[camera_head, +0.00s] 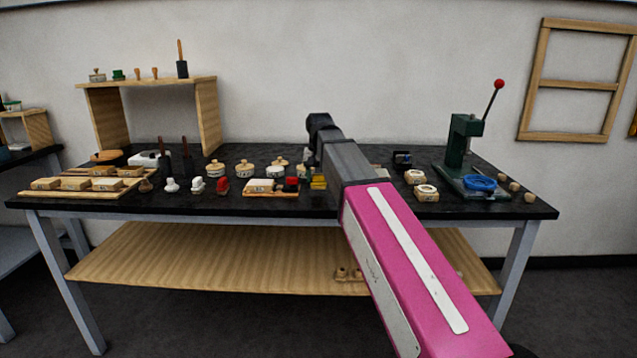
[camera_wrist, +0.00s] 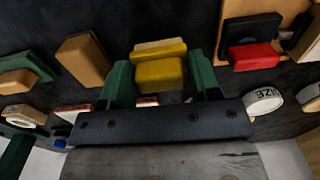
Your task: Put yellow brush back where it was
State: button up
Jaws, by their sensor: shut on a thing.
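The yellow brush (camera_wrist: 159,72) is a small block with a thinner yellow part at its far side. In the wrist view it sits between the two green fingers of my gripper (camera_wrist: 161,78), which is shut on it. In the head view a bit of the yellow brush (camera_head: 318,182) shows near the middle of the black tabletop (camera_head: 225,204), beside my arm. My arm hides the fingers there. I cannot tell whether the brush touches the table or is just above it.
A wooden board (camera_head: 259,193) with a red block (camera_head: 292,183) is close left of the brush. Stamps and round lidded pots crowd the table further left. Labelled rolls (camera_head: 426,192) and a green press (camera_head: 463,150) stand right. A wooden shelf (camera_head: 207,110) rises at back left.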

jog(key=shift+f, duration=0.9)
jog(key=shift+f, duration=0.15)
jog(key=o, duration=0.9)
notch_tip(320, 180, up, 12)
jog(key=shift+r, duration=0.15)
